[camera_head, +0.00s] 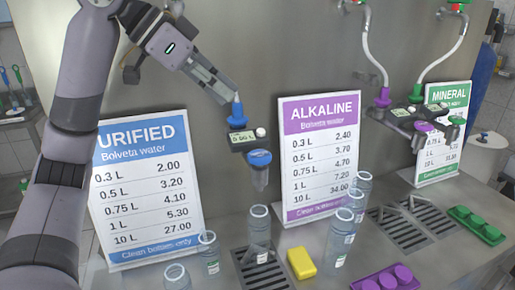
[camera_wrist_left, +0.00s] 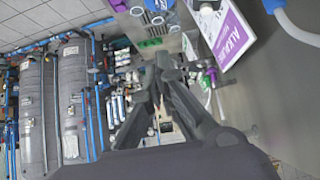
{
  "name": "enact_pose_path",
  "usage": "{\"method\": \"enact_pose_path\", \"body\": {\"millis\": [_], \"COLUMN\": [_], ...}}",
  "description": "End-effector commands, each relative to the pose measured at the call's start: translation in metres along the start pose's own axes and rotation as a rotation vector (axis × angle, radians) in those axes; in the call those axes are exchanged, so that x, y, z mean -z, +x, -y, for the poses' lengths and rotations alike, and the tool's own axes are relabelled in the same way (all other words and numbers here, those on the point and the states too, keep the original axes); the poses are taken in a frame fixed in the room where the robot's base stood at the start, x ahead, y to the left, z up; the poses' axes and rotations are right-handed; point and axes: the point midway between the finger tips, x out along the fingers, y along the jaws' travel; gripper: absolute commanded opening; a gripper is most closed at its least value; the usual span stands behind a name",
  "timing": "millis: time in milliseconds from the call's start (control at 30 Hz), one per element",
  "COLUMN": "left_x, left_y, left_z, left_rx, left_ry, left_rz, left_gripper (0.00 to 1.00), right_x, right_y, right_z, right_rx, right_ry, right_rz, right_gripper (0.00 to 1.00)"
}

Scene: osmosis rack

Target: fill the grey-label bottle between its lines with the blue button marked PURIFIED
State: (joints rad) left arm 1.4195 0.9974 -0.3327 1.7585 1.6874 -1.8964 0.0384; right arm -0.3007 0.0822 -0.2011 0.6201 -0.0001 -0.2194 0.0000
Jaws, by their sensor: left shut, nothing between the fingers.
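The PURIFIED sign (camera_head: 146,190) stands on the counter at the left. To its right, a small display (camera_head: 243,139) has a blue cone-shaped piece (camera_head: 237,114) above it and a white knob (camera_head: 260,132) at its side. A blue-topped clear spout (camera_head: 260,158) hangs just below. A clear bottle (camera_head: 258,225) stands upright under it on a drain grate, with a small pale label; its fill level is unclear. My left gripper (camera_head: 233,90) is shut and empty, its tips just above the blue cone. Its fingers also show in the wrist view (camera_wrist_left: 163,62). My right gripper is not seen.
Other clear bottles (camera_head: 208,252) stand left and right of the middle one. A yellow block (camera_head: 301,263) lies on the counter, with purple caps (camera_head: 388,279) and green caps (camera_head: 476,225) in trays. The ALKALINE sign (camera_head: 320,155) and the MINERAL sign (camera_head: 444,165) stand behind.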

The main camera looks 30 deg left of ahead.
Motion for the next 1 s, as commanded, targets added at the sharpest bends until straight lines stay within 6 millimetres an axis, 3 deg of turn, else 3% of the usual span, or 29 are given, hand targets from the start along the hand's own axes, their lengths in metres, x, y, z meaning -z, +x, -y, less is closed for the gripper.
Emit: {"method": "enact_pose_path", "body": {"millis": [100, 433, 567, 1000], "left_x": [-0.006, -0.005, -0.005, -0.005], "left_y": [0.006, 0.006, 0.015, 0.102], "left_z": [0.000, 0.000, 0.000, -0.001], "left_rx": [0.000, 0.000, -0.002, -0.004], "left_ry": [-0.001, -0.001, -0.002, 0.000], "left_rz": [0.000, 0.001, 0.004, 0.004], "left_gripper": [0.00, 0.00, 0.00, 0.00], "right_x": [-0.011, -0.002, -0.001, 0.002], "right_y": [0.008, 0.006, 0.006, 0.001], "right_z": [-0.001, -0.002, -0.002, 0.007], "right_rx": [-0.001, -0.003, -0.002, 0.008], "right_ry": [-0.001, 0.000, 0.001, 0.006], "right_rz": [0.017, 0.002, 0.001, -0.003], "right_gripper": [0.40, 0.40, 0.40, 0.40]}}
